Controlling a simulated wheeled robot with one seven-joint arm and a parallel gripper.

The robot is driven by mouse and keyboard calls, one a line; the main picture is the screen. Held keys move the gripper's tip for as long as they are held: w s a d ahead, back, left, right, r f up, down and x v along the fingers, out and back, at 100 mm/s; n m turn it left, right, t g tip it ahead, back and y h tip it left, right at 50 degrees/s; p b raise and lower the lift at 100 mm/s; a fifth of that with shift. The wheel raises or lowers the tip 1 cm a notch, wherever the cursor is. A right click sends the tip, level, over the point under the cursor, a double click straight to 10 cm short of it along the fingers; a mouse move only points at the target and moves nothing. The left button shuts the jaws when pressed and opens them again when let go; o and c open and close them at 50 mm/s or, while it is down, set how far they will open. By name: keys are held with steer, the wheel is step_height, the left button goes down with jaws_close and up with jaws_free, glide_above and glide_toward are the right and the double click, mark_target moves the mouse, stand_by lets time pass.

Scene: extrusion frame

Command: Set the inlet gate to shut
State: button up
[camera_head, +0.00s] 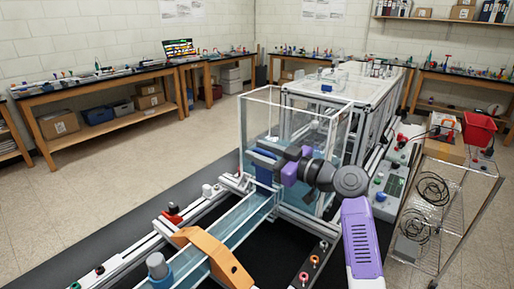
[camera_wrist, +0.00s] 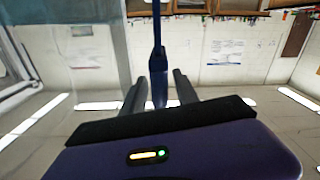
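The inlet gate looks to be the blue upright plate (camera_head: 264,174) where the clear water channel (camera_head: 238,217) meets the clear tank (camera_head: 250,103). My gripper (camera_head: 264,153) is at the top of this plate, with the arm reaching in from the right. In the wrist view, the blue plate (camera_wrist: 158,68) shows edge-on between the two dark fingers of my gripper (camera_wrist: 159,90). A gap shows on each side, so the fingers look open around it and not pressed on it. The plate's lower edge is hard to make out, so I cannot tell how far it is raised.
An orange bridge piece (camera_head: 212,256) spans the channel nearer to me. Aluminium rails run beside the channel. Workbenches line the walls. The floor at left is clear.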

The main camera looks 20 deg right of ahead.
steer(key=shift+w+a, duration=0.3)
steer(key=shift+w, duration=0.1)
steer(key=shift+c, duration=0.3)
steer(key=c, duration=0.7)
jaws_close()
steer(key=shift+d, duration=0.15)
